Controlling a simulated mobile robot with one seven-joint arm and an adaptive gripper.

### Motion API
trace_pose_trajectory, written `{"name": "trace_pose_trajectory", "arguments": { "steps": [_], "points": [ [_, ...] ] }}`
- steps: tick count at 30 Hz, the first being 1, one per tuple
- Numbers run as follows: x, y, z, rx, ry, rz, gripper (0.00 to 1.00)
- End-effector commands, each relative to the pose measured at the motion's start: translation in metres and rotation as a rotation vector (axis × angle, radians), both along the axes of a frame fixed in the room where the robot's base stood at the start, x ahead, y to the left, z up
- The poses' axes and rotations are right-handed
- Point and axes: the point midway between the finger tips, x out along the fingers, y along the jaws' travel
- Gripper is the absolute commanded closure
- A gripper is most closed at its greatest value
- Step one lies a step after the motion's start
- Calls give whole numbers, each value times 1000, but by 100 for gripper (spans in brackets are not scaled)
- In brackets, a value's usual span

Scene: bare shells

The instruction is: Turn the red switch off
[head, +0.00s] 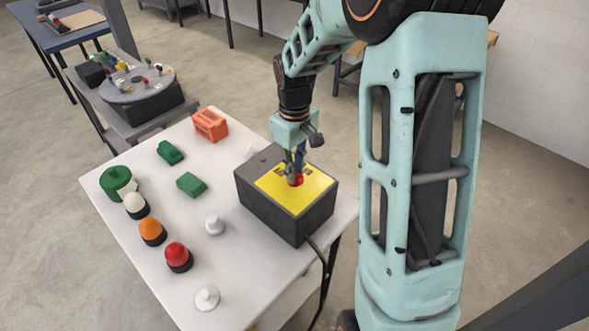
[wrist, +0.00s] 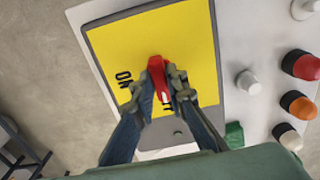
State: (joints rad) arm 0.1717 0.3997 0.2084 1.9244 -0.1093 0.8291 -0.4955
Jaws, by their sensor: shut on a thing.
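The red switch (wrist: 158,78) sits on the yellow top plate (wrist: 190,45) of a dark grey box. In the head view the switch (head: 296,180) shows as a small red knob under my gripper (head: 295,160). The box (head: 272,215) stands on the right part of the white table, with a black cable leaving its front corner. In the wrist view both fingers of my gripper (wrist: 160,85) are closed on the switch, one on each side. Black letters are on the plate; "ON" (wrist: 124,79) is readable left of the switch, and the other label is partly hidden by the fingers.
On the white table (head: 245,270) left of the box are red (head: 178,257), orange (head: 152,231) and white (head: 136,205) domed buttons, green blocks (head: 191,184), an orange block (head: 210,124) and pale knobs (head: 215,224). A grey turntable (head: 137,85) stands behind.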

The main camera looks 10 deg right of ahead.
Motion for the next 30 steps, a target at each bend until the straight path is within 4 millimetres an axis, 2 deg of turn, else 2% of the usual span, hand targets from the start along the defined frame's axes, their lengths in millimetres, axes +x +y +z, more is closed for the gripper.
{"name": "trace_pose_trajectory", "arguments": {
  "steps": [7, 20, 21, 25, 30],
  "points": [
    [1, 0, 1, -1, -4, 62, 100],
    [1, 0, 1, -1, -3, 73, 100],
    [1, 0, 1, -1, -3, 72, 85],
    [1, 0, 1, 0, -3, 71, 71],
    [1, 0, 0, 0, -1, 70, 70]
  ]
}}
